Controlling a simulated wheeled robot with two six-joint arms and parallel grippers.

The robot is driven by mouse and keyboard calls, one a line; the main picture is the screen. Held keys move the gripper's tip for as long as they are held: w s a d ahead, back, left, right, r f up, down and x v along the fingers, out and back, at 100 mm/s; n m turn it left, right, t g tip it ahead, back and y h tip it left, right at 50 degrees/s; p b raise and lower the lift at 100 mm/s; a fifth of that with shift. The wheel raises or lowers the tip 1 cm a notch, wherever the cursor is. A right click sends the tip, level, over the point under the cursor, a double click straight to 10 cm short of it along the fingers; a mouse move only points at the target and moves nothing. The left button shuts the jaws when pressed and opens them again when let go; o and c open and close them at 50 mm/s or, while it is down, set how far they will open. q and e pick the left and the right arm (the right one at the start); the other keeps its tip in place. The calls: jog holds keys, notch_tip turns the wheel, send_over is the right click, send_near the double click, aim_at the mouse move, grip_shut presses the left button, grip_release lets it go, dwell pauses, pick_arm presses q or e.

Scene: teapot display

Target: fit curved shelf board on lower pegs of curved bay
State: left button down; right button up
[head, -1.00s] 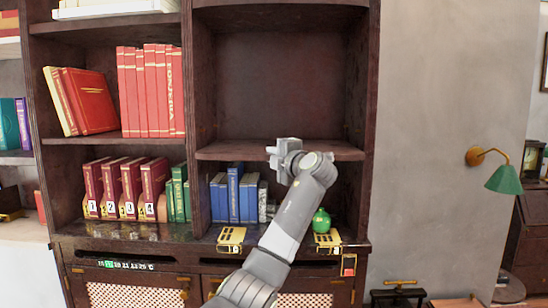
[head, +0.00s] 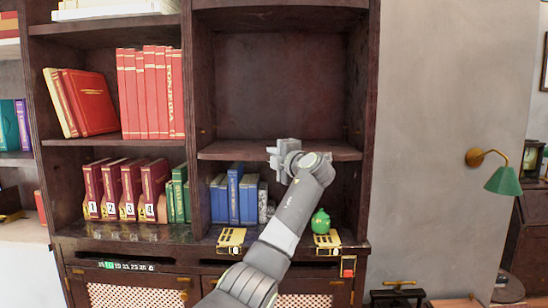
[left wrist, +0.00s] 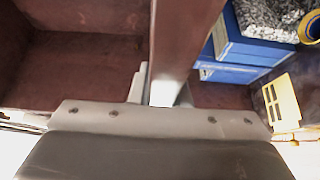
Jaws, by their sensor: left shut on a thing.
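The dark brown curved shelf board (head: 235,151) lies roughly level across the right-hand bay (head: 275,85), its ends close to both side walls. My left gripper (head: 284,150) is shut on the board's front edge, near its middle. In the left wrist view the board (left wrist: 187,35) runs edge-on up from between the fingers (left wrist: 160,92). The pegs are hidden, so I cannot tell whether the board rests on them. My right gripper is not in view.
Blue books (head: 235,195) and a green teapot-like object (head: 320,221) stand below the board. Red books (head: 150,92) fill the bay to the left. The space above the board is empty.

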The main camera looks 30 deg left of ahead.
pick_arm(q)
jog(key=shift+w+a+r, duration=0.15)
jog(key=shift+w+r, duration=0.05)
jog(key=shift+r, duration=0.05)
jog(key=c, duration=1.3)
grip_release()
jog(key=shift+s+f, duration=0.1)
jog(key=shift+f, duration=0.25)
jog(key=shift+s+d+f+b, duration=0.15)
jog(key=shift+d+b, duration=0.3)
jog(key=shift+d, duration=0.15)
jog(key=b+v, duration=0.2)
jog(key=v, duration=0.3)
jog(key=b+v, duration=0.3)
jog(key=v, duration=0.3)
jog(key=b+v, duration=0.2)
jog(key=v, duration=0.3)
jog(key=shift+s+d+r+b, duration=0.15)
jog(key=shift+s+r+b, duration=0.15)
jog(key=shift+r, duration=0.1)
